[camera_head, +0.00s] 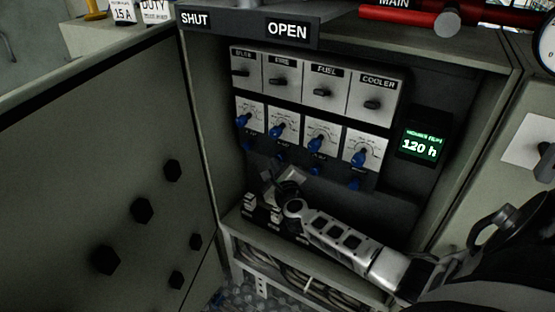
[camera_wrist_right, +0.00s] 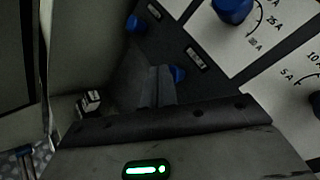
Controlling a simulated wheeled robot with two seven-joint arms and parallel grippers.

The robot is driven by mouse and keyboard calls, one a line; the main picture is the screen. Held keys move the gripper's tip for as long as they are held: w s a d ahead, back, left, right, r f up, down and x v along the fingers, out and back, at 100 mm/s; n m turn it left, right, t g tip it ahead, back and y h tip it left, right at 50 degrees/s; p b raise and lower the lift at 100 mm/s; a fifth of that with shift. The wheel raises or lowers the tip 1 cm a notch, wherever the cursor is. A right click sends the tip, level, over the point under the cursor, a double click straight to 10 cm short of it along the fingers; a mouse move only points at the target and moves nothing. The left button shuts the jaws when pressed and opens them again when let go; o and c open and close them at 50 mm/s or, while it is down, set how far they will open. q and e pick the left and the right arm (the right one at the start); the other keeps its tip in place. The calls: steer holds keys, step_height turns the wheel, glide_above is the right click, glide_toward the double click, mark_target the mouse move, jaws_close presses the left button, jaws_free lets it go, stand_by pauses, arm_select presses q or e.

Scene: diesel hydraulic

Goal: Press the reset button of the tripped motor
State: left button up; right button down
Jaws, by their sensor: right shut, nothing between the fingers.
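The open cabinet holds a row of grey switch panels marked FIRE (camera_head: 281,77), FUEL (camera_head: 323,88) and COOLER (camera_head: 372,101), plus a leftmost one (camera_head: 244,70) whose label is hard to read. Below are dials with blue knobs (camera_head: 277,131), then a row of small blue buttons (camera_head: 316,171). I cannot tell which motor is tripped. My right gripper (camera_head: 270,180) is shut and empty, low at the left below the buttons. In the right wrist view its closed fingers (camera_wrist_right: 158,85) stand close beside a partly hidden blue button (camera_wrist_right: 178,74); contact cannot be told. Another blue button (camera_wrist_right: 135,24) is clear.
The cabinet door (camera_head: 100,190) with black knobs stands open at left. A green display (camera_head: 420,146) reading 120 h is at right. A ledge with small blocks (camera_head: 249,203) lies under the gripper, with cables below. Red pipes (camera_head: 405,14) run above.

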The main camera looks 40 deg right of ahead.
steer(key=shift+d, duration=0.3)
stand_by(0.4)
steer(key=shift+s+a+p, duration=0.3)
steer(key=shift+a, duration=0.6)
steer(key=a, duration=0.1)
steer(key=s+a+p, duration=0.1)
steer(key=a, duration=0.1)
steer(key=s+a, duration=0.1)
steer(key=shift+a, duration=0.35)
stand_by(0.6)
